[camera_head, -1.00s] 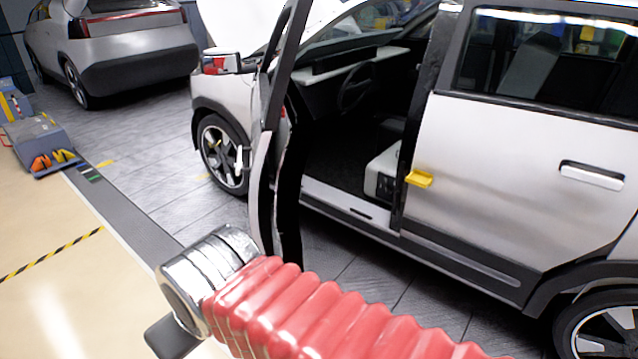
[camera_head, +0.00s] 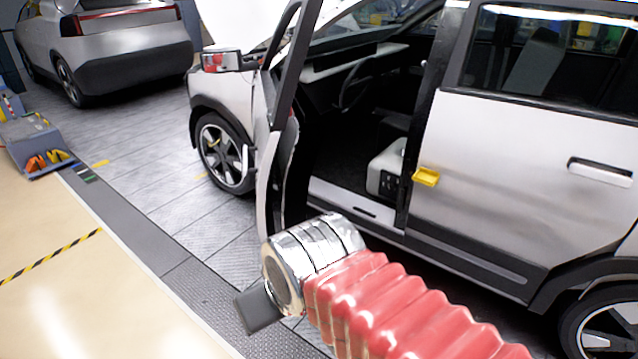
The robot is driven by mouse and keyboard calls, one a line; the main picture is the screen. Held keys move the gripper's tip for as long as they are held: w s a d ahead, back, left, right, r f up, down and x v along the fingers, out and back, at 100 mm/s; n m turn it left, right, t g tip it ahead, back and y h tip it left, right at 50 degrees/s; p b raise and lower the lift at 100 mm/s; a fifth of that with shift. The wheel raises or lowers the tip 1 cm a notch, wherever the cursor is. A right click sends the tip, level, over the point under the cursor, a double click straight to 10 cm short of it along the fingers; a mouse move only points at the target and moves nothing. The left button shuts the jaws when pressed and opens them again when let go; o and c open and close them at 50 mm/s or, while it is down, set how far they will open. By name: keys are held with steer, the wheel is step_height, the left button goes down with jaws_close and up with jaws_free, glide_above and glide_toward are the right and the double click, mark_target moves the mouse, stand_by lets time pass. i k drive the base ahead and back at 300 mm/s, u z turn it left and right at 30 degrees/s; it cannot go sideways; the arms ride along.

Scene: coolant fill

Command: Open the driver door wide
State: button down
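The driver door (camera_head: 268,170) of the silver car stands ajar, seen nearly edge-on, with a gap between it and the door opening. Its pale handle (camera_head: 246,160) shows on the outer face. My arm comes in from the lower right with a red ribbed sleeve and a chrome joint, just in front of the door's lower end in the picture. A dark flat piece (camera_head: 258,308) sticks out past the joint. I cannot make out fingers or whether they are open. I see no contact with the door.
The rear door (camera_head: 520,180) is shut, with a yellow piece (camera_head: 426,177) at its front edge. The front seat (camera_head: 388,170) shows inside. Another silver car (camera_head: 125,50) stands at the back left. A grey tool bin (camera_head: 38,145) is at the left. The floor left of the door is clear.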

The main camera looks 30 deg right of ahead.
mark_target(288, 129)
steer(key=u, duration=0.05)
steer(key=i, duration=1)
steer(key=z, duration=0.1)
